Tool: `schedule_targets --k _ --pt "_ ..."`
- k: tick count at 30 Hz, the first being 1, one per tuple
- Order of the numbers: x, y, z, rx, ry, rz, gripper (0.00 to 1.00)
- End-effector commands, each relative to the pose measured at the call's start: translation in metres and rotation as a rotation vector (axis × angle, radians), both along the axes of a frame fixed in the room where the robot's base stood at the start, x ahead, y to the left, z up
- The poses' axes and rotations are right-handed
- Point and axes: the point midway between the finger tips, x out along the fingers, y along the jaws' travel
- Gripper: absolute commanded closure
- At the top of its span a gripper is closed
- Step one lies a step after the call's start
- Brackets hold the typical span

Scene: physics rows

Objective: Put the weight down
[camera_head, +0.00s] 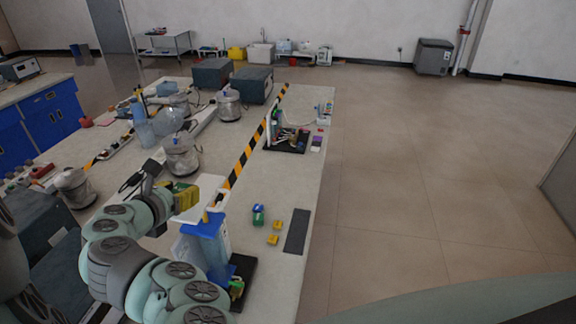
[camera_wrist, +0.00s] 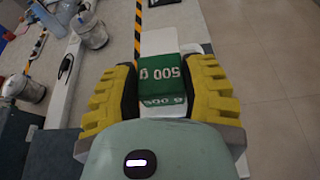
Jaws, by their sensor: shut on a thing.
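A green block-shaped weight (camera_wrist: 168,74) marked "500 g" in white sits between the yellow fingers of my gripper (camera_wrist: 158,88) in the wrist view. The gripper is shut on it. In the head view, my gripper (camera_head: 186,197) shows as yellow fingers over the near part of the bench, above or near a white flat surface (camera_head: 207,184).
A blue-topped holder (camera_head: 205,228) stands right of my arm. A small green-and-blue item (camera_head: 258,215), yellow blocks (camera_head: 273,239) and a dark strip (camera_head: 297,232) lie near the bench's right edge. Glass vessels (camera_head: 181,155) stand behind. Bench space beside the striped tape (camera_head: 244,158) is clear.

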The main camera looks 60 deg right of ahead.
Motion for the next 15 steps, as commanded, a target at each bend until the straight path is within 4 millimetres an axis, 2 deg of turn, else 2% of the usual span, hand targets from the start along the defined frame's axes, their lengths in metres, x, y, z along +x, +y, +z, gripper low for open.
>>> schedule_targets --k 1,15 --pt "0.004 -0.006 0.004 -0.002 -0.002 0.000 0.98" --pt "0.025 -0.048 -0.001 -0.004 -0.001 -0.001 0.98"
